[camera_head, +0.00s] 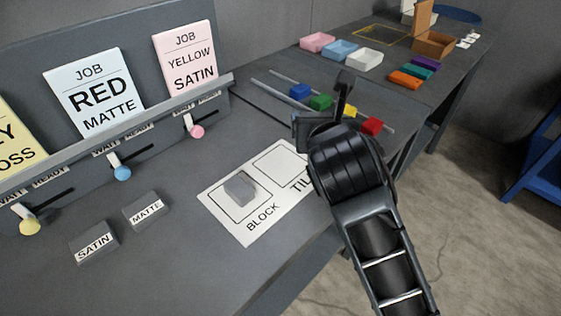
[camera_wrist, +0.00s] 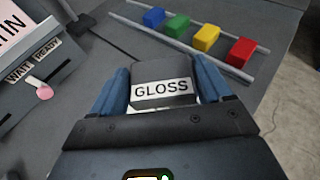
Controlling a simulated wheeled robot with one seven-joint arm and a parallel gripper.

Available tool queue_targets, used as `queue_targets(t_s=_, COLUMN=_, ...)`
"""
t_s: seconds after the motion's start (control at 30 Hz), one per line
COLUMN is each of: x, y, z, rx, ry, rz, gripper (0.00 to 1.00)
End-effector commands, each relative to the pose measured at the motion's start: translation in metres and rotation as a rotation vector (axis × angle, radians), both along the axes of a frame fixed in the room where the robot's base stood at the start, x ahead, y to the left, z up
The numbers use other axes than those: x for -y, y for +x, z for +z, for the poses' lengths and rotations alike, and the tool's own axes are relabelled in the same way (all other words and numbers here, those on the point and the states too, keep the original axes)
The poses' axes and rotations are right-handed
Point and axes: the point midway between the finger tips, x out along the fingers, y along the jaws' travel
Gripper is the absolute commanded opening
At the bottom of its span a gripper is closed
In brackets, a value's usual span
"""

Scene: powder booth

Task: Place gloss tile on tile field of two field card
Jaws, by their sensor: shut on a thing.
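The gloss tile (camera_wrist: 161,83), a dark grey block with a white GLOSS label, sits between the blue fingers of my gripper (camera_wrist: 162,90) in the wrist view. My gripper is shut on it. In the head view my gripper (camera_head: 318,122) is above the far right side of the two field card (camera_head: 232,226); the tile itself is hidden there by my arm. The card is white with a BLOCK field at left and a tile field (camera_head: 280,166) at right, whose label is partly covered by my arm. A grey block (camera_head: 240,188) lies in the BLOCK field. The tile field looks empty.
SATIN (camera_head: 94,242) and MATTE (camera_head: 146,211) tiles lie left of the card. Behind my gripper, blue, green, yellow and red blocks (camera_head: 371,126) sit between two rails. Job cards and sliders line the back panel (camera_head: 130,135). Coloured trays (camera_head: 341,49) stand at the far end.

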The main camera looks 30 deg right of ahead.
Motion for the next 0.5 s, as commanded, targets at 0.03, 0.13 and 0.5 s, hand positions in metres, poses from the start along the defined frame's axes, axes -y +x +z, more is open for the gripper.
queue_targets(t_s=0.03, x=-0.012, y=0.003, z=-0.008, rx=-0.003, ry=-0.001, rz=0.005, gripper=0.47)
queue_targets(t_s=0.13, x=-0.032, y=0.008, z=-0.02, rx=-0.002, ry=-0.001, rz=0.005, gripper=0.47)
queue_targets(t_s=0.5, x=-0.07, y=0.019, z=-0.044, rx=0.001, ry=0.0, rz=0.001, gripper=0.47)
